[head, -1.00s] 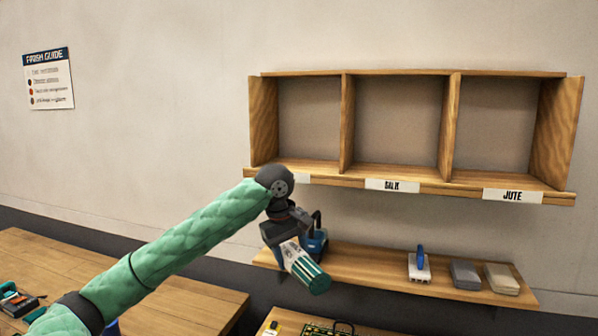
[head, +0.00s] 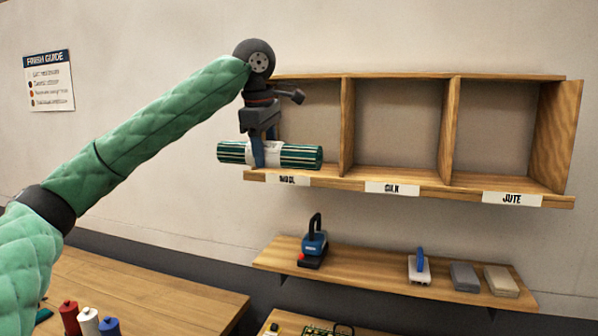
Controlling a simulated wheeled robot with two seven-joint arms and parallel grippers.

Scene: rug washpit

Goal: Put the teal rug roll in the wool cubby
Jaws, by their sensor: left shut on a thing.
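The teal rug roll (head: 301,156) has light stripes and a white band around its middle. My left gripper (head: 258,156) is shut on it at the band and points down. The roll lies level, running left to right, in front of the left cubby, marked WOOL (head: 310,115). Its left end reaches past the cubby's left side. I cannot tell whether any of the roll is inside the cubby or touches its floor. The wool label (head: 288,180) shows just below the roll. My arm and the roll hide the cubby's left wall. My right gripper is not in view.
The silk cubby (head: 398,125) and the jute cubby (head: 495,125) are empty. Wooden dividers stand between the cubbies. A lower shelf (head: 380,272) holds a blue tool (head: 314,244), a blue-handled brush (head: 419,266) and two blocks. Thread spools (head: 88,320) stand on the table at lower left.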

